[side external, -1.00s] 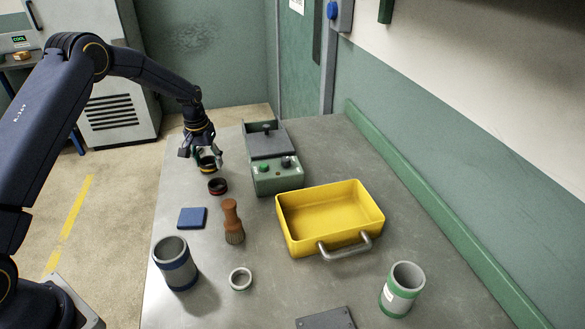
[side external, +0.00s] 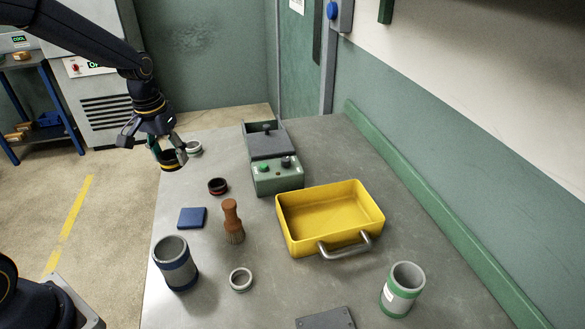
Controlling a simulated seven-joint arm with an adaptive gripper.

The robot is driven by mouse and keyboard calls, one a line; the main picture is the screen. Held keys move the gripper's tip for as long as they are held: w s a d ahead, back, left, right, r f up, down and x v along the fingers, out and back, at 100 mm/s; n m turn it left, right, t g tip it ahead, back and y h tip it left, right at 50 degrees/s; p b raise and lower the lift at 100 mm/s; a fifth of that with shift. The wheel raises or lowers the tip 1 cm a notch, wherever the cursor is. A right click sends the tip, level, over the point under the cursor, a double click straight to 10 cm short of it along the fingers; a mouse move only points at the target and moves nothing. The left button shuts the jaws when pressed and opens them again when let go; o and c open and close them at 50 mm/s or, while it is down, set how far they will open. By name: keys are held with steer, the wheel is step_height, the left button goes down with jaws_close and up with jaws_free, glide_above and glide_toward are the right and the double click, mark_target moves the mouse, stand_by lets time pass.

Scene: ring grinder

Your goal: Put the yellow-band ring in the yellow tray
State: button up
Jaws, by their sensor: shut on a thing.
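My gripper (side external: 166,150) is at the far left edge of the table. It is shut on a small dark ring with a yellow band (side external: 171,160). The ring looks raised above the table, and the fingers hide part of it. The yellow tray (side external: 297,243) stands to the right, at the middle of the table, with a grey handle on its near side. Its inside looks empty. My gripper is well to the left of the tray and farther back.
A red-banded dark ring (side external: 217,186), blue pad (side external: 192,217), brush (side external: 232,215), pale ring (side external: 194,147), another pale ring (side external: 240,279), blue-banded cup (side external: 174,263) and green-banded cup (side external: 402,289) stand around.

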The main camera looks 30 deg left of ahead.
steer(key=s+d+m+h, duration=0.15)
steer(key=d+m, duration=0.35)
steer(key=d, duration=0.8)
steer(key=s+d+m+y, duration=0.15)
steer(key=d+m, duration=0.25)
steer(key=d, duration=0.8)
steer(key=shift+h, duration=0.5)
steer(key=w+d+f, duration=0.1)
steer(key=w, duration=0.1)
steer(key=w+d+f, duration=0.1)
steer(key=w, duration=0.1)
steer(key=w+d+f, duration=0.1)
steer(key=w, duration=0.2)
steer(key=shift+d, duration=0.4)
glide_above(304, 225)
steer(key=s, duration=0.1)
steer(key=f, duration=0.5)
steer(key=shift+s+a, duration=0.1)
steer(key=shift+a, duration=0.15)
steer(key=shift+w+d+f, duration=0.1)
steer(key=shift+w+f, duration=0.2)
steer(key=shift+f, duration=1.7)
